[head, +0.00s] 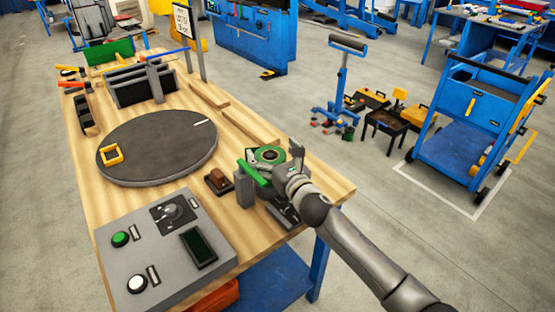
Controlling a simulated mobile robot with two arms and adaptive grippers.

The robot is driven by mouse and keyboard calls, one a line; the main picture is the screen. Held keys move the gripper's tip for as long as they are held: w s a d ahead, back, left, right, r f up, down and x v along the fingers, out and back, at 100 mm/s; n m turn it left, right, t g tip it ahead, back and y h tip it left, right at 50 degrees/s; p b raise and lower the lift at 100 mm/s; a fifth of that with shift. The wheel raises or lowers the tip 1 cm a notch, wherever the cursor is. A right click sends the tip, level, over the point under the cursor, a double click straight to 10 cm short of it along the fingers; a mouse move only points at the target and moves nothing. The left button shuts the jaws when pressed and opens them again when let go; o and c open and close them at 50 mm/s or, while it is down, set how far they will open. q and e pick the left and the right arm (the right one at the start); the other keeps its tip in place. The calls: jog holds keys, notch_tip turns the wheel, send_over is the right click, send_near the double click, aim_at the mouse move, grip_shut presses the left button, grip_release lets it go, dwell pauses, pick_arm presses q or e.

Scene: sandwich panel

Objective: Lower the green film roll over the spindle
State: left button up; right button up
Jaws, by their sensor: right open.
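The green film roll (268,154), a ring with a dark centre, shows at the right part of the wooden table, close to the table's right edge. My right gripper (281,165) is open right beside the roll, on its near side. One finger stands up at the roll's right. The gripper covers part of the roll's lower side. I cannot make out the spindle, nor tell whether the roll is around it. A green bar (254,173) lies across the front of the roll, above a grey post (244,190). My left gripper is not in view.
A dark round turntable (158,146) with a yellow square frame (111,155) fills the middle of the wooden table (318,178). A grey control box (165,250) stands at the front.

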jog(key=v, duration=1.2)
jog(key=shift+a, duration=0.15)
